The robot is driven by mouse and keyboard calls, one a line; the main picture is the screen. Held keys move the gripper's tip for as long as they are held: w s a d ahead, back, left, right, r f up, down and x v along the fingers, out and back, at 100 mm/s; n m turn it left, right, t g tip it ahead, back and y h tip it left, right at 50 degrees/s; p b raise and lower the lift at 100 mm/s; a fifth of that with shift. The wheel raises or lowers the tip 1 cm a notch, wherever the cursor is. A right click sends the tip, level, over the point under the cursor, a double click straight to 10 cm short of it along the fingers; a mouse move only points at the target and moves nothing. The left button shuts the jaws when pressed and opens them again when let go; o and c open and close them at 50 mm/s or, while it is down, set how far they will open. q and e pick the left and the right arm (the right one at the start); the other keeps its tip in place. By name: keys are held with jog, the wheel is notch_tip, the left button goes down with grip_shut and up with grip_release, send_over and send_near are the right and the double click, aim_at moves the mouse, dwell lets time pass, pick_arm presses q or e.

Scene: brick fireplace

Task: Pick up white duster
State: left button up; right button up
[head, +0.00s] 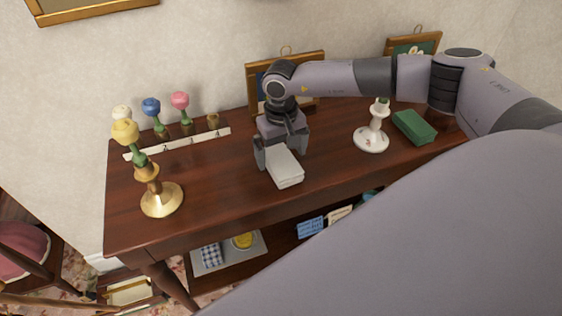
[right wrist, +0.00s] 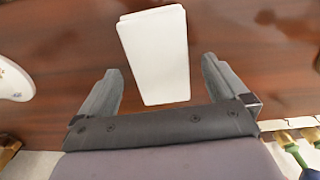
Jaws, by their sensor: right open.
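The white duster (head: 284,170) is a pale rectangular block lying on the dark wooden table (head: 215,205) near its middle. It also shows in the right wrist view (right wrist: 156,50). My right gripper (head: 281,157) is above the duster's rear end, pointing down. In the right wrist view its two fingers (right wrist: 160,75) are open, one on each side of the duster's near end, with gaps between them and the block. They do not appear to touch it. My left gripper is not in the head view.
A brass candlestick (head: 161,199) stands at the table's left. A white candlestick (head: 371,139) and a green block (head: 414,127) are to the right. Coloured flower pegs stand behind a numbered strip (head: 180,144). Framed pictures lean on the wall behind my right arm. A lower shelf holds a tray (head: 229,258).

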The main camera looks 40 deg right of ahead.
aim_at(281, 160)
jog(key=shift+f, duration=1.5)
jog(key=c, duration=1.1)
notch_tip(281, 160, up, 20)
jog(key=b, duration=0.1)
